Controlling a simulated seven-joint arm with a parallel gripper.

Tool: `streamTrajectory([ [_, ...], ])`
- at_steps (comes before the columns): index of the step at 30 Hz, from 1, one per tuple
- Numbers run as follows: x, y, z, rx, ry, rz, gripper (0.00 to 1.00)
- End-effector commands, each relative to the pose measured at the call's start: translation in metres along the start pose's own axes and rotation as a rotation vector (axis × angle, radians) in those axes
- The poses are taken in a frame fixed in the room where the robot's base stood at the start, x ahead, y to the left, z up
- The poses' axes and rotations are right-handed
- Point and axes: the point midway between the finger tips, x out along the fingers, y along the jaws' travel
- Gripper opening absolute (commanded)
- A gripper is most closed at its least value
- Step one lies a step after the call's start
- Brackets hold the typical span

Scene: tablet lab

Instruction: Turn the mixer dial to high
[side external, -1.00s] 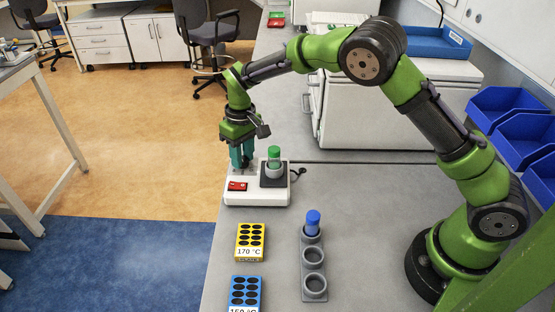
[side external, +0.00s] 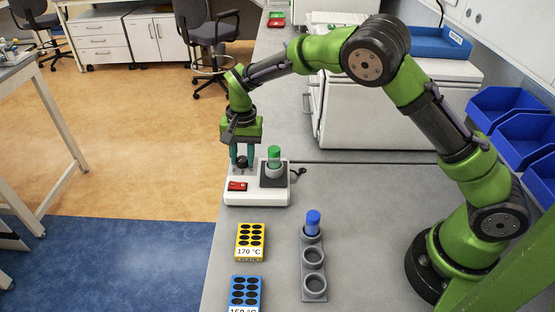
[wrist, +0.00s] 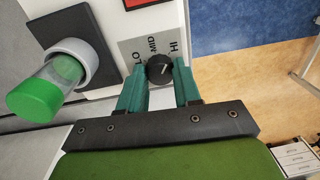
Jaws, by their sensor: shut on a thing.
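The mixer (side external: 257,195) is a white box on the grey bench. Its round black dial (wrist: 160,69) sits on a grey plate (wrist: 130,48) marked LO, MID and HI. The dial's light pointer mark slants to the upper right in the wrist view, towards the HI side; its exact setting is hard to read. My gripper (side external: 242,161) points down over the mixer, its teal fingers shut on the dial from two sides. The dial also shows between the fingers in the side view (side external: 242,163).
A green-capped tube (side external: 274,154) stands in the mixer's holder, close beside my gripper. A red switch (side external: 237,186) is at the mixer's front. Yellow (side external: 250,258) and blue (side external: 244,280) blocks and a grey rack (side external: 305,270) with a blue-capped tube (side external: 313,222) stand nearer.

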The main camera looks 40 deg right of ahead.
Motion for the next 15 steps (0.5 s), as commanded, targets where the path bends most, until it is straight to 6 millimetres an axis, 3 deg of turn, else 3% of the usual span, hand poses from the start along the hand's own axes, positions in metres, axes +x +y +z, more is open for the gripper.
streamTrajectory([
  [15, -0.0017, -0.0006, 0.0003, 0.187, 0.011, -0.002, 0.02],
])
